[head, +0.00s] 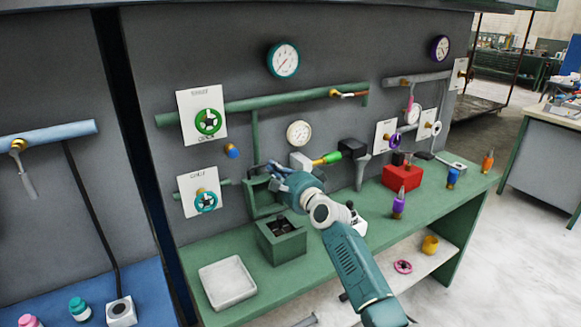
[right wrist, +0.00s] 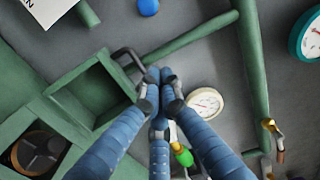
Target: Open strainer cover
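The strainer is a green box (head: 283,244) on the bench, its top open and its inside dark. Its square green cover (head: 262,198) stands upright at the back of the box. In the right wrist view the cover (right wrist: 85,100) is a hollow frame with a dark bent handle (right wrist: 128,55) on its edge. My right gripper (head: 272,172) is at the cover's upper edge. In the wrist view its blue fingers (right wrist: 160,77) meet at the tips, right beside the handle. I cannot tell if they touch it. My left gripper is out of view.
A white tray (head: 228,282) lies left of the box. Green pipes, a gauge (head: 299,133) and a green-handled valve (head: 328,158) are on the wall close to my right gripper. A red box (head: 402,178) and a purple bottle (head: 399,204) stand to the right.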

